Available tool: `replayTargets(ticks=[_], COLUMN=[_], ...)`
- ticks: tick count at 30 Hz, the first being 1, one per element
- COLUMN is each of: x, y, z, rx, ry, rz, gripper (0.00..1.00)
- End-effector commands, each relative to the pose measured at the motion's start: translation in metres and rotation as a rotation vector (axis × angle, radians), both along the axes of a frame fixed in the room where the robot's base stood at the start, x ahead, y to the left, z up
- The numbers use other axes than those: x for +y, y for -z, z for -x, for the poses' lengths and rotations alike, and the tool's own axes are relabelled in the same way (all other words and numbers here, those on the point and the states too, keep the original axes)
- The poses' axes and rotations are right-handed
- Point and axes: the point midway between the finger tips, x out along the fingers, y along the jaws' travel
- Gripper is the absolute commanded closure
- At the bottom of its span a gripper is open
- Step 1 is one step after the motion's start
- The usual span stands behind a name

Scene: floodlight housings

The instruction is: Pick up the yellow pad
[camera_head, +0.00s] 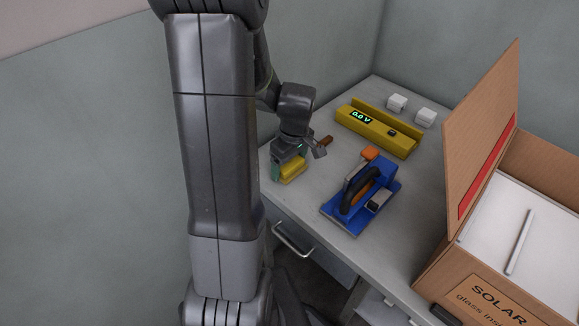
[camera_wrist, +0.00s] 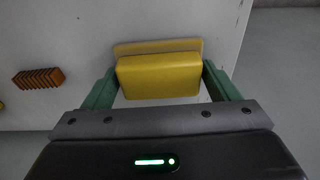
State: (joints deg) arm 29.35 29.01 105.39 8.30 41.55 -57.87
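The yellow pad (camera_wrist: 160,75) is a rounded block in the middle of the wrist view, with a flatter yellow strip along its far side. My gripper (camera_wrist: 160,82) has its green fingers on both sides of the pad, appearing to touch its left and right ends, so it looks shut on it. In the head view, my gripper (camera_head: 286,170) is low over the near left part of the table, and the pad (camera_head: 293,171) shows between its fingers. I cannot tell whether the pad rests on the table or is just above it.
A ridged brown block (camera_head: 323,142) lies close to my gripper. A blue fixture (camera_head: 361,196) with a black handle stands to the right. Behind are a yellow meter (camera_head: 378,131) and white blocks (camera_head: 397,103). An open cardboard box (camera_head: 480,270) is at the right.

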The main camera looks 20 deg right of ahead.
Motion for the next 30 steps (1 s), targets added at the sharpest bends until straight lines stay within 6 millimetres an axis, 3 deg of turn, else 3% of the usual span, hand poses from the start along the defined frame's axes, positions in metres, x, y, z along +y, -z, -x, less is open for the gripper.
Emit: replayTargets(ticks=[11,24,30], x=[0.0,-0.001,0.0], y=[-0.006,-0.085,-0.1], z=[0.0,0.0,0.0], rx=[-0.001,-0.002,0.001], ry=[0.0,0.0,0.0], rz=[0.001,0.002,0.0], gripper=[0.41,0.41,0.41])
